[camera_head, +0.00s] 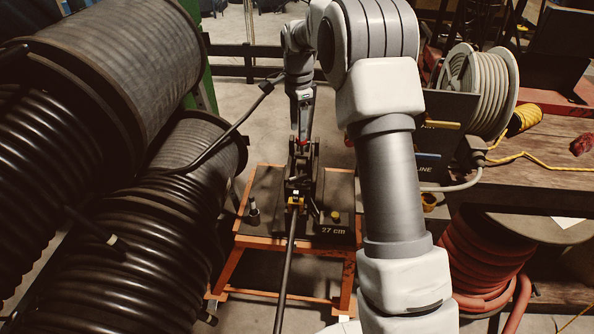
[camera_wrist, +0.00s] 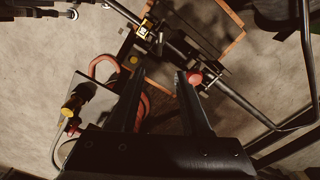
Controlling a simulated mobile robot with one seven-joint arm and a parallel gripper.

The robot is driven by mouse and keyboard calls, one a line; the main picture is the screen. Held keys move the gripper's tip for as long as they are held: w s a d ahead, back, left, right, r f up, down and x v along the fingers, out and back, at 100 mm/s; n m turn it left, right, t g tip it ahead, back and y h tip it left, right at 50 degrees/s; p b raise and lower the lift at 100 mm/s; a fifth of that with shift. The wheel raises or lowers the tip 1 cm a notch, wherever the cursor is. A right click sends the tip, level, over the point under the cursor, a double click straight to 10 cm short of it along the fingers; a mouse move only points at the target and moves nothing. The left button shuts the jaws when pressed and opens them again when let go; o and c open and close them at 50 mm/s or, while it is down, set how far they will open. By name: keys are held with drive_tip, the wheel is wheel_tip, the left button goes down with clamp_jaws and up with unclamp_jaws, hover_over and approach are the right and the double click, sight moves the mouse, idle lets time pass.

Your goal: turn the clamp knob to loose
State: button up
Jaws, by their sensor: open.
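The hose crimper (camera_head: 301,178) stands on an orange-framed stand (camera_head: 262,240) in the head view. A yellow clamp bracket (camera_head: 296,201) sits at its front, around a dark hose (camera_head: 286,265); it also shows in the wrist view (camera_wrist: 143,29). A small yellow cap (camera_head: 335,215) stands right of it. A red ball-shaped knob (camera_wrist: 194,78) is beside the right fingertip in the wrist view; I cannot tell whether they touch. I cannot tell which part is the clamp knob. My gripper (camera_wrist: 160,82) is open, with nothing visible between its fingers, above the crimper.
Large black hose reels (camera_head: 150,215) crowd the left. A wooden bench (camera_head: 540,165) with a pale hose reel (camera_head: 480,88) and a red hose coil (camera_head: 485,265) below stand at right. A "27 cm" label is on the stand's dark base.

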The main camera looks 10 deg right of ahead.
sight(298, 176)
wheel_tip(298, 176, down, 18)
drive_tip(key=shift+r, duration=0.25)
idle(0.3)
clamp_jaws()
